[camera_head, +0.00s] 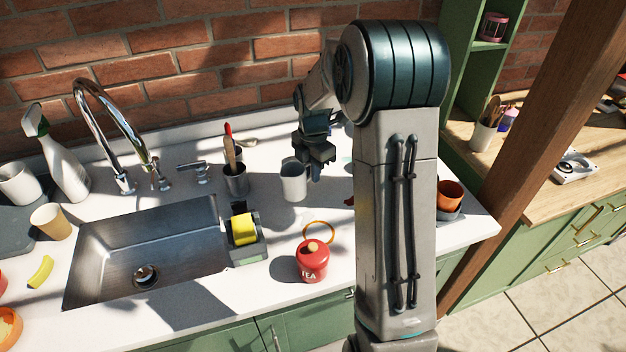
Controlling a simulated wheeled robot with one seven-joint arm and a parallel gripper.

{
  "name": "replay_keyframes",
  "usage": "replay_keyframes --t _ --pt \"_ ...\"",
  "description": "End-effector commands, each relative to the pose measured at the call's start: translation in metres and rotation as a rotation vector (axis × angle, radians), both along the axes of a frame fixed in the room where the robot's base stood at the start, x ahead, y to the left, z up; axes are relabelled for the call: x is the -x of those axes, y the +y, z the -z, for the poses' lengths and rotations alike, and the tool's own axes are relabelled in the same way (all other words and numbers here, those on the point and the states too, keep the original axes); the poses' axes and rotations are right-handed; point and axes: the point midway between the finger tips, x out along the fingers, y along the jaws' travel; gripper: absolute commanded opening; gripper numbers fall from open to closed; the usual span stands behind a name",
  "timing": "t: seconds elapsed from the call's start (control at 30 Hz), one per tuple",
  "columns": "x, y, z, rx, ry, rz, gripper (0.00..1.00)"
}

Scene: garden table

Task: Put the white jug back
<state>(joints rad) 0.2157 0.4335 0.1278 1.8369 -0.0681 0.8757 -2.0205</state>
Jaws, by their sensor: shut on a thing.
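The white jug (293,183) is upright at the back middle of the white counter, to the right of the metal utensil pot. My gripper (313,172) reaches down at the jug's right side and is shut on it. The fingers are small and partly dark in this view, so the exact grip point on the jug is hard to see. I cannot tell whether the jug's base touches the counter or is slightly above it.
A utensil pot (236,181), a caddy with a yellow sponge (244,231) and a red tea tin (312,261) stand near the jug. The sink (150,250) lies to the left. My arm hides part of the counter at right; an orange pot (450,194) shows beyond it.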

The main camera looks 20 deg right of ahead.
Motion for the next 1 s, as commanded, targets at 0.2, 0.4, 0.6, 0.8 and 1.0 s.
replay_keyframes --t 0.2,0.4,0.6,0.8,1.0 --pt "0.000 0.001 0.023 0.000 0.004 0.001 0.00" --pt "-0.001 0.001 0.041 0.000 0.001 0.001 0.00" --pt "-0.001 0.001 0.041 0.000 0.000 0.001 0.00" --pt "-0.001 0.001 0.044 0.000 0.000 0.001 0.20" --pt "-0.001 0.001 0.044 0.000 0.000 0.001 0.30"
